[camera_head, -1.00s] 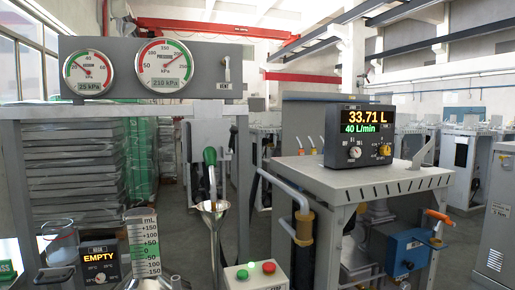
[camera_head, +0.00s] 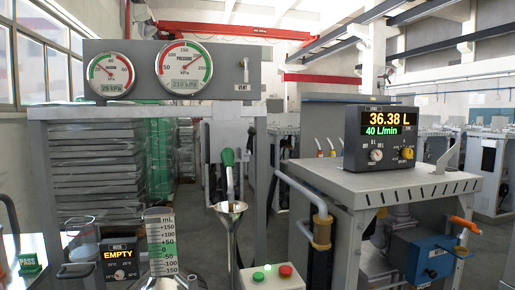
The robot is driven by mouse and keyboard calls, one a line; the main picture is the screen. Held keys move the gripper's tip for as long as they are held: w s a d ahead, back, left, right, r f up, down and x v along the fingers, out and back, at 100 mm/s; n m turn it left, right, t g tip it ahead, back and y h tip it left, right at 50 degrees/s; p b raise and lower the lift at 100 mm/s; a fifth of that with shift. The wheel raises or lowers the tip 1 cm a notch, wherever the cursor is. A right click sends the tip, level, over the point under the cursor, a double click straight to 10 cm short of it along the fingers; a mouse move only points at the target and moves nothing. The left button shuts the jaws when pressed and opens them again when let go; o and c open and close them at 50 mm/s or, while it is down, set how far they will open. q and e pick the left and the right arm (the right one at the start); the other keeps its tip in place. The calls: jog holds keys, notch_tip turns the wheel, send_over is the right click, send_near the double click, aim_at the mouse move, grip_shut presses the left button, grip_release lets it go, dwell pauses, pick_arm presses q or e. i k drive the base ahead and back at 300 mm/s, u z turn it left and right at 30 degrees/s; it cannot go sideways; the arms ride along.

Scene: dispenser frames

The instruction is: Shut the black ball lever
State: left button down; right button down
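No black ball lever can be made out with certainty in the head view. The grey cabinet (camera_head: 405,181) at right carries a dark display box (camera_head: 382,161) reading 36.38 L and 40 L/min. An orange-handled lever (camera_head: 465,225) sits on the cabinet's right side by a blue box (camera_head: 420,252). A green-handled nozzle (camera_head: 228,158) stands over a metal funnel (camera_head: 230,208) at the centre. A light vent lever (camera_head: 244,70) is on the gauge panel (camera_head: 228,88). Neither of my grippers can be made out.
A box with green and red buttons (camera_head: 285,271) is at the bottom centre. A measuring scale (camera_head: 161,245), a small display reading EMPTY (camera_head: 119,260) and a glass vessel (camera_head: 81,232) crowd the lower left. A bent pipe with a tan grip (camera_head: 321,231) runs left of the cabinet.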

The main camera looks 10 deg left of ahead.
aim_at(252, 131)
jog(key=i, duration=0.55)
jog(key=u, duration=1.15)
